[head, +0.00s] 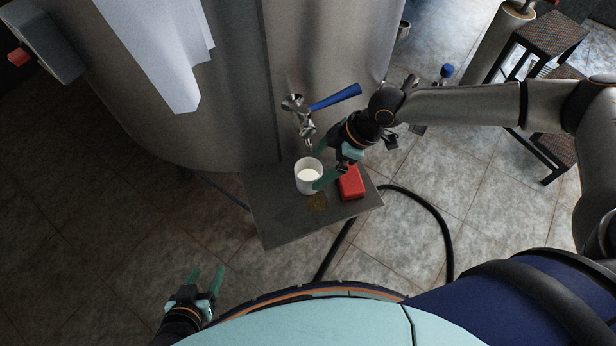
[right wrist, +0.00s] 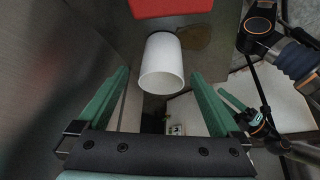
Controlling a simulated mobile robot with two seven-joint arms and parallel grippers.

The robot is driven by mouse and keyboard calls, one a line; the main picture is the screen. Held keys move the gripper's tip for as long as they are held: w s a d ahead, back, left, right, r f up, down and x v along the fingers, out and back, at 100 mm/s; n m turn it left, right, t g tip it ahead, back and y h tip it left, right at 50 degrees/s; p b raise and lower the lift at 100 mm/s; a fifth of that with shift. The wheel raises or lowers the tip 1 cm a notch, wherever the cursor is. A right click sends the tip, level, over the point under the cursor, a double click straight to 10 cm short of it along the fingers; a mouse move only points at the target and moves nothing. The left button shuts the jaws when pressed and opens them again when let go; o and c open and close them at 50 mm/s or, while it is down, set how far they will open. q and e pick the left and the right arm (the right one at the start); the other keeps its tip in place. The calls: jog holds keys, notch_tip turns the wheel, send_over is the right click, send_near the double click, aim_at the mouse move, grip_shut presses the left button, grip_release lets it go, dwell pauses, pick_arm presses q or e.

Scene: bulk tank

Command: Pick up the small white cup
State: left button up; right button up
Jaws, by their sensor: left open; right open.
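The small white cup (head: 308,177) stands upright on a grey shelf (head: 285,225) at the tank's front, below the tap, with white inside it. In the right wrist view the cup (right wrist: 162,65) lies ahead between the fingers, apart from both. My right gripper (head: 327,178) is open and close to the cup's right side in the head view; it also shows in the right wrist view (right wrist: 158,92). My left gripper (head: 206,280) is open and empty, low at the left, away from the shelf.
A red block (head: 351,183) sits on the shelf just right of the cup. The tap with a blue handle (head: 335,97) is above, on the steel tank (head: 235,120). A black hose (head: 440,225) curves on the floor. A dark step stool (head: 548,40) stands at the right.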

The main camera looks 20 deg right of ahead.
aim_at(309, 176)
jog(key=shift+x, duration=2.75)
jog(key=shift+s, duration=0.1)
jog(key=c, duration=1.5)
